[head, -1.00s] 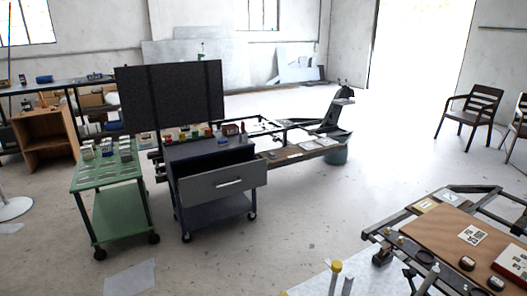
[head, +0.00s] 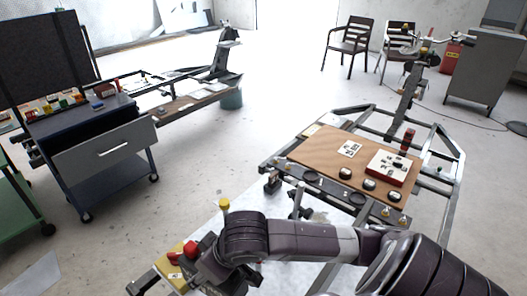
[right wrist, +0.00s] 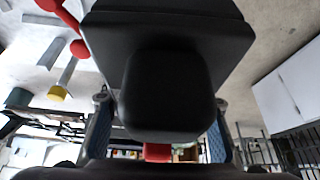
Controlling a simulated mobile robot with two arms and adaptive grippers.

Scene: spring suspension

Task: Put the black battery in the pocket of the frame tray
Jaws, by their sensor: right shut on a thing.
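The black battery (right wrist: 165,85) fills the middle of the right wrist view. My right gripper (right wrist: 158,128) is shut on it, with one finger on each side. In the head view my right arm reaches in from the lower right, and the right gripper (head: 203,268) is at the lower left of the near metal frame (head: 270,178). The battery is hard to make out there. A brown tray board (head: 325,150) lies on that frame. I cannot tell which part of it is the pocket. My left gripper is not in view.
Red parts (head: 190,249) and a yellow block (head: 172,276) show beside my gripper. A drawer cart (head: 90,150) stands at the left. Open floor lies between.

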